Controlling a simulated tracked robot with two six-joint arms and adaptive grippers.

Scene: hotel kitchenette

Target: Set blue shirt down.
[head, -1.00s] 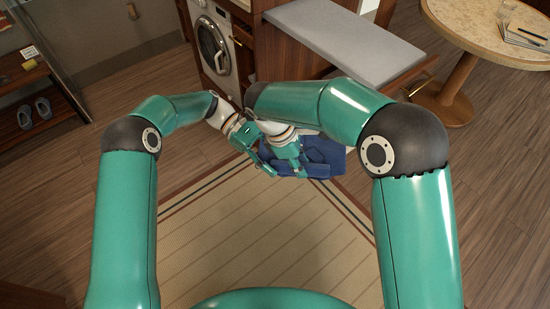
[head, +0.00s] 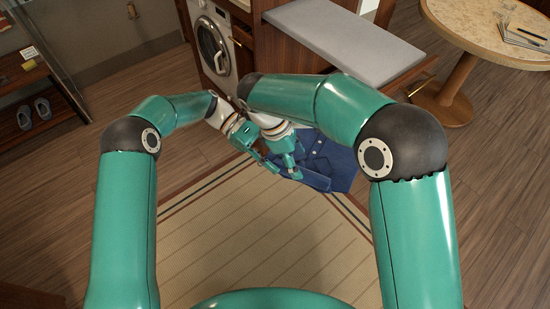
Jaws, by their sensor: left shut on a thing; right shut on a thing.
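The blue shirt (head: 335,163) shows beyond and to the right of my grippers, over the far right edge of the rug. Part of it is hidden behind my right gripper and wrist. My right gripper (head: 294,172) points down and is shut on the near left part of the shirt. My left gripper (head: 270,166) is just to its left, close beside it, and is shut on the shirt's left edge, though the contact is hard to see. I cannot tell whether the shirt's lower side touches the floor.
A striped beige rug (head: 255,235) covers the floor in front of me. A washing machine (head: 213,48) and a bench with a grey cushion (head: 345,42) stand beyond. A round table (head: 480,28) is at the right. A shoe rack (head: 38,118) with slippers stands at the left.

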